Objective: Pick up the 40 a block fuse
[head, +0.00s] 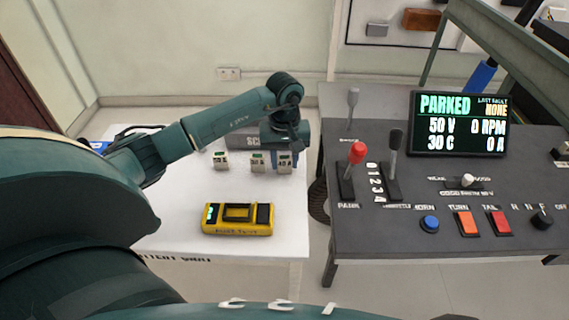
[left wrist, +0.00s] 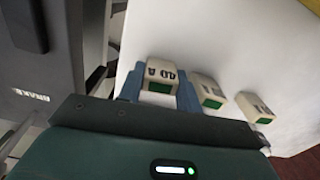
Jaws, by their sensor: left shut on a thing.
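In the head view the left gripper (head: 284,152) points down over this fuse (head: 285,167), the rightmost of three on the white table. I cannot tell whether it is touching the table. My right gripper is not in view.
Two similar fuses stand to the left, one close by (head: 257,167) and one farther off (head: 221,161). A yellow tester (head: 237,228) lies nearer on the white table (head: 180,238). The dark control console (head: 400,225) with levers and a screen (head: 458,124) stands right, across a gap.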

